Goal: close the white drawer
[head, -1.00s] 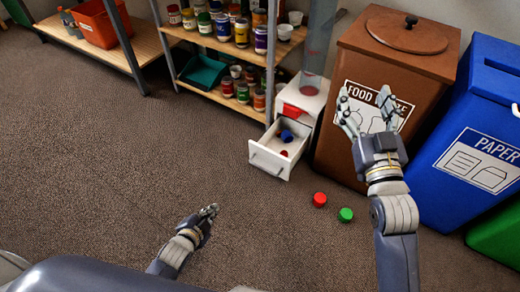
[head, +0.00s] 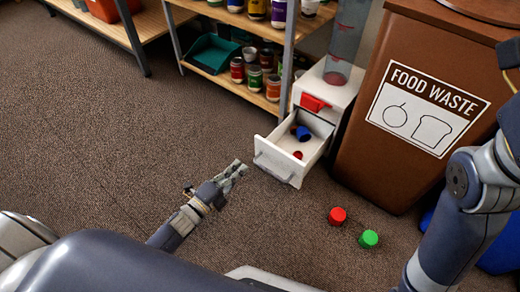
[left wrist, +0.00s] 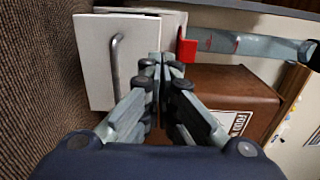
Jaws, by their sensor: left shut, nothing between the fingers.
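The white drawer (head: 279,163) stands pulled out of a small white cabinet (head: 336,90) on the floor. Blue and red round pieces (head: 303,132) lie inside it. My left gripper (head: 241,167) is shut and empty, just left of the drawer front and apart from it in the head view. In the left wrist view the white drawer front (left wrist: 96,75) with its grey bar handle (left wrist: 115,62) shows left of the shut fingers (left wrist: 162,60). The head view shows my right arm at the right edge, with its gripper outside the picture.
A brown food waste bin (head: 400,165) stands right of the cabinet. A red cap (head: 337,216) and a green cap (head: 368,239) lie on the floor before it. A shelf of jars (head: 215,81) stands behind. The carpet left of the drawer is clear.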

